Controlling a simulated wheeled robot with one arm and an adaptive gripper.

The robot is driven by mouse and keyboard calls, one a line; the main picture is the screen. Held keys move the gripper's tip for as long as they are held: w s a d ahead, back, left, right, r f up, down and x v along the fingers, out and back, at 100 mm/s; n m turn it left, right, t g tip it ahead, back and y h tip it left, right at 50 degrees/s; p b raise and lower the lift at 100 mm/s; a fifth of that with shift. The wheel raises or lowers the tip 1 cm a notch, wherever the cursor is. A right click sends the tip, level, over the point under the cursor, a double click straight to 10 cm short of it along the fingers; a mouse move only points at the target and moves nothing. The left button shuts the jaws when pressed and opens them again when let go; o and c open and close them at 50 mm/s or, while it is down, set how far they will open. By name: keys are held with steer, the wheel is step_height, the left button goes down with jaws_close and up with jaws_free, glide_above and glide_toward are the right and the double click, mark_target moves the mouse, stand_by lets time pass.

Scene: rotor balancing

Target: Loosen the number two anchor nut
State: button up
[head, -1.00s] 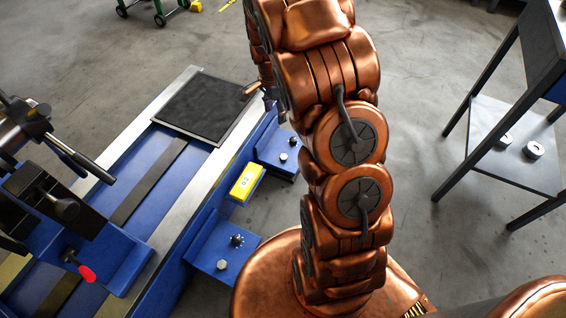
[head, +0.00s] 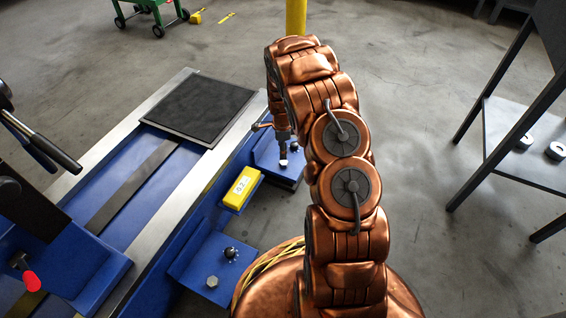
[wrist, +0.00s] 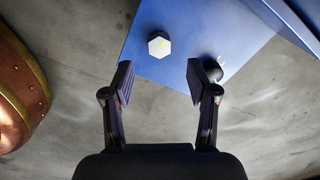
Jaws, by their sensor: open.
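The far blue anchor foot (head: 264,152) carries a pale hex nut (head: 283,163) and a dark knob (head: 294,146). My gripper (head: 283,138) points down just above this foot, partly hidden by my arm. In the wrist view, my gripper (wrist: 160,82) is open and empty. The hex nut (wrist: 159,45), with a yellow mark on top, shows between and beyond the fingertips, apart from them. The dark knob (wrist: 213,70) is partly behind the right finger. The near foot (head: 190,268) has another hex nut (head: 212,282) and knob (head: 231,253). I cannot read a number on either nut.
A dark plate (head: 200,107) lies on the bed's far end. A table with a lower shelf (head: 535,150) stands at right. Bare floor lies between it and my arm.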

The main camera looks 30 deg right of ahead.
mark_target(283, 162)
step_height(283, 162, down, 7)
steer(key=b, duration=0.3)
steer(key=shift+f, duration=0.15)
jaws_close()
stand_by(0.4)
